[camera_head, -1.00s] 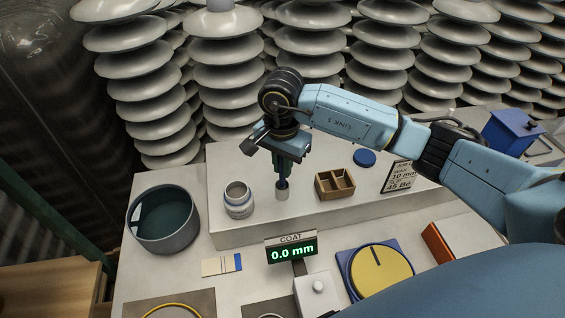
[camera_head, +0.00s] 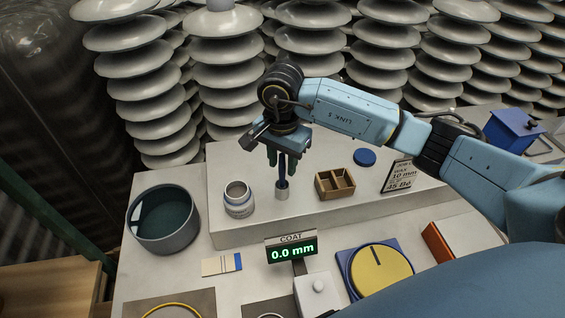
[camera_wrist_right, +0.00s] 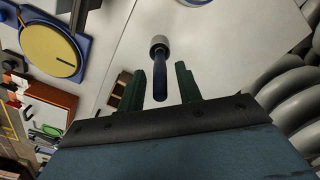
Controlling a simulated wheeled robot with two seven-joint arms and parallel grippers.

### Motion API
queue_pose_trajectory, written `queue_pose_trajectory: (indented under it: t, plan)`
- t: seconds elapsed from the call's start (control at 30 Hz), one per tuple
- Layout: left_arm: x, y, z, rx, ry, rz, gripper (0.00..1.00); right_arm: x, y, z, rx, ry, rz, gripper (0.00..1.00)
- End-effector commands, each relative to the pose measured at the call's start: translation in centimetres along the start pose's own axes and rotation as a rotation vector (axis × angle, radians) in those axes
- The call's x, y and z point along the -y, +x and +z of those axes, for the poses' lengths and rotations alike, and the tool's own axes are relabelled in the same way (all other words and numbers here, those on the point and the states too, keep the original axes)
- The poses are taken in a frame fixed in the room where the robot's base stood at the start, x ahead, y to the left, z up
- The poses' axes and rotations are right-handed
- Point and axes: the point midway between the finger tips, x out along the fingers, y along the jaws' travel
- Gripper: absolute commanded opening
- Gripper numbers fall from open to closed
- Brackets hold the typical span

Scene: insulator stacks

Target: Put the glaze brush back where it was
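The glaze brush (camera_head: 282,172) has a dark blue handle. It stands upright in a small grey metal cup (camera_head: 282,193) on the raised white shelf. My right gripper (camera_head: 285,162) is above it, pointing down, with its green fingers spread on either side of the handle. In the right wrist view the brush handle (camera_wrist_right: 160,88) lies between the open fingers, with a gap on both sides, and its far end sits in the cup (camera_wrist_right: 159,44). The bristles are hidden in the cup. My left gripper is not in view.
On the shelf a grey jar (camera_head: 238,200) stands left of the cup, with a wooden divided box (camera_head: 335,184) and a blue disc (camera_head: 364,157) to the right. A dark round tub (camera_head: 163,240) stands lower left. The coat display (camera_head: 291,250) reads 0.0 mm. Insulator stacks rise behind.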

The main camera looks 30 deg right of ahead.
Motion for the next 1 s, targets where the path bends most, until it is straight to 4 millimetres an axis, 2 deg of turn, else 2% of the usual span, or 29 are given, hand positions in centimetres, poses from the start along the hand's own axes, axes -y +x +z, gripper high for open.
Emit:
queue_pose_trajectory:
  t: [0.3,0.5,0.7,1.0]
  plan:
    - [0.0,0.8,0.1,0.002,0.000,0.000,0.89,0.1,-7.0,-0.1,-0.004,-0.001,-0.006,0.35]
    - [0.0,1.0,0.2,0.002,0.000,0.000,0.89,0.1,-9.9,0.0,-0.002,0.000,-0.004,0.35]
    - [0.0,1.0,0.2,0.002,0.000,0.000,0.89,0.0,-10.9,0.0,-0.001,0.001,-0.001,0.35]
    - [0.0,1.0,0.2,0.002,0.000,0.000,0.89,0.0,-11.0,0.0,-0.001,0.000,-0.001,0.35]
